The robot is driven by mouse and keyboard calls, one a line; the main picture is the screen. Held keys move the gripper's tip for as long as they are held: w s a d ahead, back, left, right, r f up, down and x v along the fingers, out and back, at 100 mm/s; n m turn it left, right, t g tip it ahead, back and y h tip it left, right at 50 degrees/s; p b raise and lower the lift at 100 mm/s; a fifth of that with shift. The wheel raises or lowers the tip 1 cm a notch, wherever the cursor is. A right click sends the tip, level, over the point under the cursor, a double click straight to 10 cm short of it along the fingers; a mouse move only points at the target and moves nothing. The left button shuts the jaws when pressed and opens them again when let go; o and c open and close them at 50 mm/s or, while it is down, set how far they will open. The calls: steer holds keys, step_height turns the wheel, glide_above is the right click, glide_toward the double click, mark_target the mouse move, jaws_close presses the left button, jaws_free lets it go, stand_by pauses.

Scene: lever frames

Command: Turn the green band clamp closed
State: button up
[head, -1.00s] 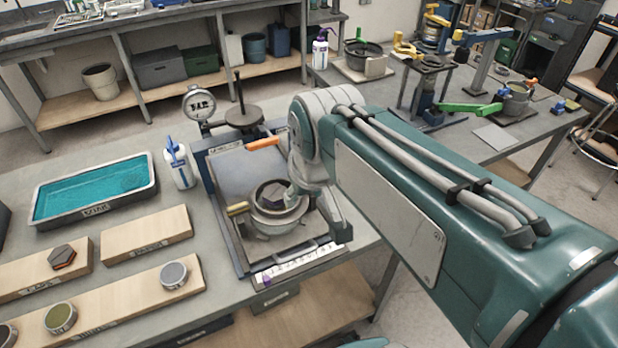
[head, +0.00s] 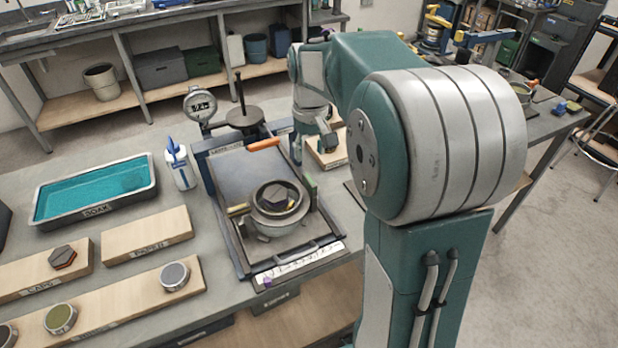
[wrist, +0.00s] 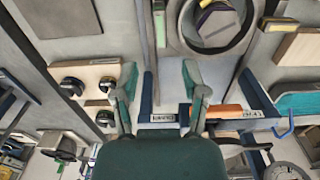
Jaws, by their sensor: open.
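A round metal ring clamp (head: 262,216) with a dark hexagonal block inside sits on a framed tray. A short green piece (head: 311,187), apparently the green band clamp's handle, stands at its right. In the wrist view, the ring (wrist: 250,30) is at the top and the green piece (wrist: 160,22) is left of it. A yellow piece (head: 238,210) is on the ring's left. My gripper (head: 327,145) is beyond and right of the ring in the head view. In the wrist view, my gripper's (wrist: 158,82) fingers are apart and empty, with the green piece ahead of them.
An orange handle (head: 263,144) crosses the tray's far edge, near a dial gauge (head: 199,104) and a black upright rod. My arm hides much of the table at the right.

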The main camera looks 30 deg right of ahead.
mark_target(310, 179)
step_height(310, 179, down, 9)
steer(key=shift+f, duration=0.1)
stand_by(0.3)
jaws_close()
